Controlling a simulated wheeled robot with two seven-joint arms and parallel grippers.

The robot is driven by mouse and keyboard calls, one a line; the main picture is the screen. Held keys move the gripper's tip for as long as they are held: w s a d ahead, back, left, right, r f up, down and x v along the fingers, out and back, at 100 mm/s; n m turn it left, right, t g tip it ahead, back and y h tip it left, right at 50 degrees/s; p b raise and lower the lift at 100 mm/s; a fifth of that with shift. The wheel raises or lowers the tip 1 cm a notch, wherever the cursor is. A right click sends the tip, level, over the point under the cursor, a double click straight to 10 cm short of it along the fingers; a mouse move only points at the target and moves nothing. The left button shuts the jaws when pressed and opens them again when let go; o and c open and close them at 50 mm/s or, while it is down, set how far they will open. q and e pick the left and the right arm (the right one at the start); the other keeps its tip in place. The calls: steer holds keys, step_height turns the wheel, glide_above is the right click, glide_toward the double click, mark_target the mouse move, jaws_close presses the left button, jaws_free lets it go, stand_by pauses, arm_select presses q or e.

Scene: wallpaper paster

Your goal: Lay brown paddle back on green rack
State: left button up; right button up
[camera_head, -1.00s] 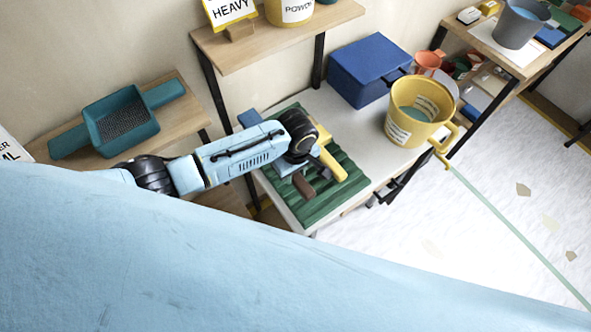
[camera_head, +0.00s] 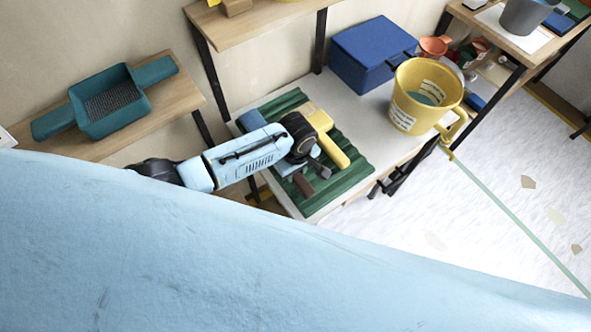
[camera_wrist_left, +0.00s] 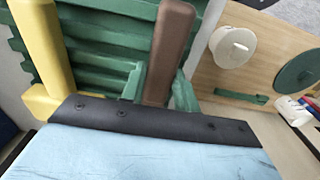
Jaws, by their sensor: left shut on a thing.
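The green ridged rack (camera_head: 345,180) lies on the grey-white table in the head view; its ridges (camera_wrist_left: 105,50) fill the upper left of the left wrist view. My left gripper (camera_head: 318,166) is over the rack and shut on the brown paddle. The paddle's brown handle (camera_head: 303,184) sticks out below the gripper, over the rack's near part. In the left wrist view the handle (camera_wrist_left: 168,50) runs upward from the black gripper edge. The paddle's other end is hidden, and I cannot tell whether it touches the rack. My right gripper is not in view.
A yellow-handled tool (camera_head: 335,150) lies on the rack close beside my gripper. A blue piece (camera_head: 250,121) is at the rack's left. A blue box (camera_head: 365,55) and yellow bucket (camera_head: 425,90) stand behind and right.

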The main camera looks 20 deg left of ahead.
arm_select(q)
steer(key=shift+f+b, duration=0.45)
steer(key=shift+f, duration=0.25)
stand_by(0.4)
steer(key=o, duration=1.2)
step_height(320, 180, up, 14)
steer(key=shift+s+d+f+p, duration=0.15)
steer(key=shift+f+p, duration=0.1)
steer(key=shift+p, duration=1)
